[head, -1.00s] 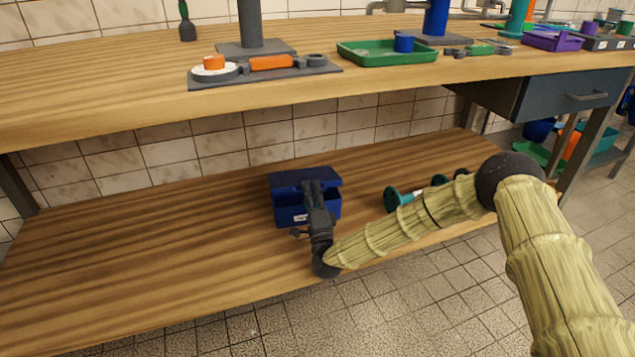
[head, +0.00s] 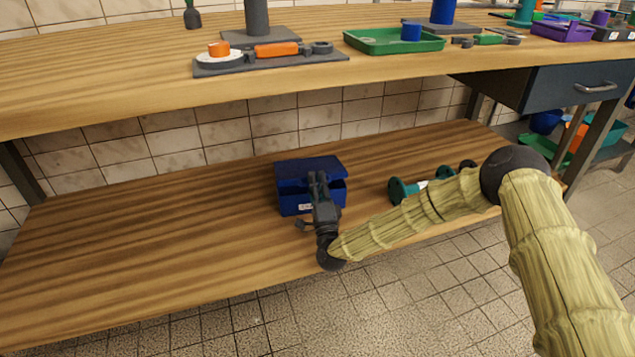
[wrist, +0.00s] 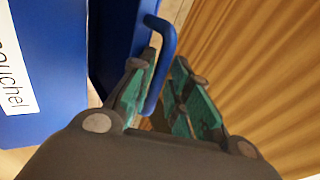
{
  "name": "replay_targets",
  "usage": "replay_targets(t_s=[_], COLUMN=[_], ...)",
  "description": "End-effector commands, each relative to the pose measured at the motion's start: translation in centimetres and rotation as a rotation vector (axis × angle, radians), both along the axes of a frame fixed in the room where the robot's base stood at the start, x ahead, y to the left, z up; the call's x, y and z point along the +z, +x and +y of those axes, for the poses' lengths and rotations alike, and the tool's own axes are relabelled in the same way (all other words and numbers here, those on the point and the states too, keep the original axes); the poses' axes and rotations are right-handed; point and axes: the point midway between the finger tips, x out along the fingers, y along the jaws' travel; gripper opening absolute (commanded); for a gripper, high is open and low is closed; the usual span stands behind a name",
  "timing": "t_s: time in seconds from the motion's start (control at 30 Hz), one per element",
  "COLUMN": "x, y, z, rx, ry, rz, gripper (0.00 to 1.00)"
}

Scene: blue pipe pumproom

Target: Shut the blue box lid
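The blue box (head: 294,205) stands on the lower wooden shelf, with a white label on its front. Its lid (head: 310,167) is partly open, with a dark gap above the box body at the right. My gripper (head: 317,177) is at the front of the box, in front of the lid. In the wrist view, the blue lid handle (wrist: 163,62) lies between the two green-padded fingers of my gripper (wrist: 167,62). The fingers are apart, with space beside the handle on the right. The labelled box wall (wrist: 45,70) fills the left side. My gripper hides part of the box front.
A teal, spool-like item (head: 400,190) lies right of the box, close to my arm. The shelf (head: 150,240) is clear left of the box.

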Motion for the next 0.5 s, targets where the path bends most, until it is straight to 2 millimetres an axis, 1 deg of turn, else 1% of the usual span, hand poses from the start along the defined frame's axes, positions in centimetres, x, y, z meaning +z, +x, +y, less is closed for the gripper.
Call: replay_targets(t_s=[0.17, 0.27, 0.5], x=[-0.6, -1.2, -3.3], y=[-0.9, -2.2, -5.9], z=[-0.3, -0.6, -1.9], rx=[0.000, 0.001, 0.000], ry=[0.000, -0.001, 0.000], rz=[0.001, 0.003, 0.003], gripper=[0.19, 0.19, 0.19])
